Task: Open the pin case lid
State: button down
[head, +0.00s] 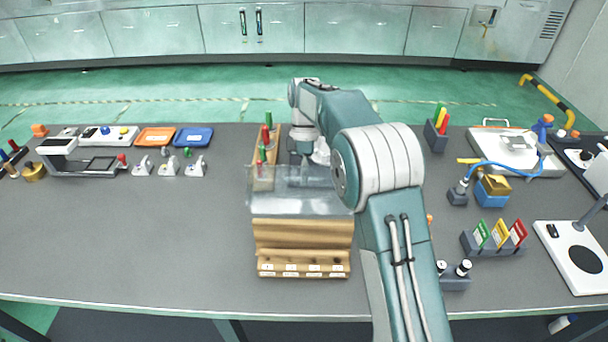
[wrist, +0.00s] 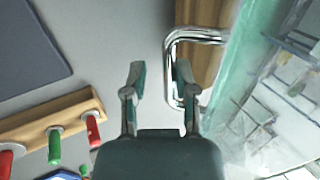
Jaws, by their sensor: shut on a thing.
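The pin case (head: 303,236) is a stepped wooden box with a row of labels along its low front. It stands at the middle of the table in the head view. Its clear lid (head: 285,200) covers the upper part; how far it is tilted is hard to tell. In the wrist view the clear lid (wrist: 240,75) with a greenish edge is at the right. A bent chrome handle (wrist: 171,65) lies between the fingers of my gripper (wrist: 160,85), close against the right finger. My gripper is shut on this handle. In the head view the arm hides the fingertips.
A wooden rack (wrist: 70,112) with red and green pegs lies beside the gripper, behind the case in the head view. Coloured card holders (head: 497,242) and a white plate device (head: 575,258) stand at the right.

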jog(key=shift+w+d+f, duration=0.1)
jog(key=shift+w+f, duration=0.05)
jog(key=shift+f, duration=0.25)
jog(key=c, duration=0.7)
grip_release()
jog(key=shift+w, duration=0.15)
jog(key=shift+r, duration=0.15)
jog(key=v, duration=0.7)
jog(key=shift+w, duration=0.15)
jog(key=shift+r, duration=0.15)
